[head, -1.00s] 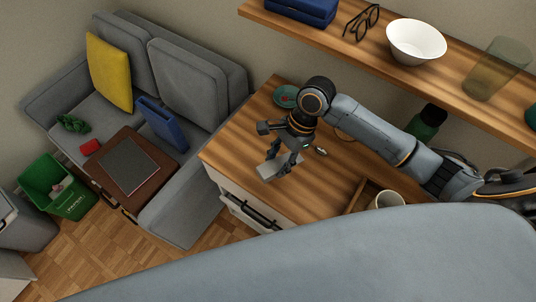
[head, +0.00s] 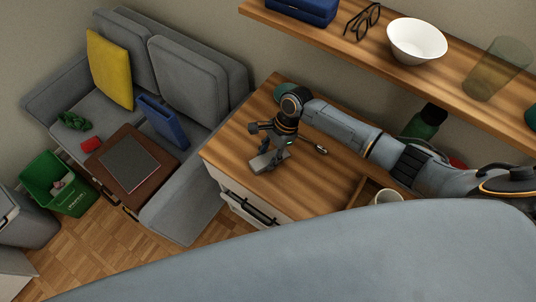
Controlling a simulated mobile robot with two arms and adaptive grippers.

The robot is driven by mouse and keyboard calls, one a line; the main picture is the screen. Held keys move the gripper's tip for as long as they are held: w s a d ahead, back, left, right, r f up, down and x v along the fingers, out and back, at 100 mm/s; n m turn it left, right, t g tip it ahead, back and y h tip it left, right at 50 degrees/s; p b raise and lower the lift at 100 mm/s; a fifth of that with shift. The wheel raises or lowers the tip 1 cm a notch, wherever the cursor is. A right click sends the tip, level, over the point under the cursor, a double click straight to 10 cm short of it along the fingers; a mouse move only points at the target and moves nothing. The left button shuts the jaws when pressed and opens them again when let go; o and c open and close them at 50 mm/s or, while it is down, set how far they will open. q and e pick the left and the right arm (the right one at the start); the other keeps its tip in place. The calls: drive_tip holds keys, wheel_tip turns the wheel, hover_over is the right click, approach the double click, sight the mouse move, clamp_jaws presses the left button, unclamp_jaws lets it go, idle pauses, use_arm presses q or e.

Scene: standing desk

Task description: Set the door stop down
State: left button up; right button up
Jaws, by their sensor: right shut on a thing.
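The door stop looks like a small grey wedge (head: 263,162). It is at the left part of the wooden desk top (head: 318,185), near its front edge. My right gripper (head: 270,158) comes down from above and is shut on the door stop, with its fingers hiding part of it. The door stop is at or very close to the desk surface; I cannot tell whether it touches. My left gripper is not in view.
A teal dish (head: 284,92) and a green bottle (head: 424,122) stand farther back on the desk. A mug (head: 387,197) is at the right. A shelf (head: 350,42) with a white bowl (head: 417,40) overhangs the back. Bare desk lies right of the gripper.

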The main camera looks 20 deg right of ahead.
drive_tip(key=o, duration=1.2)
drive_tip(key=shift+f, duration=0.15)
drive_tip(key=v, duration=0.8)
drive_tip(key=shift+f, duration=0.1)
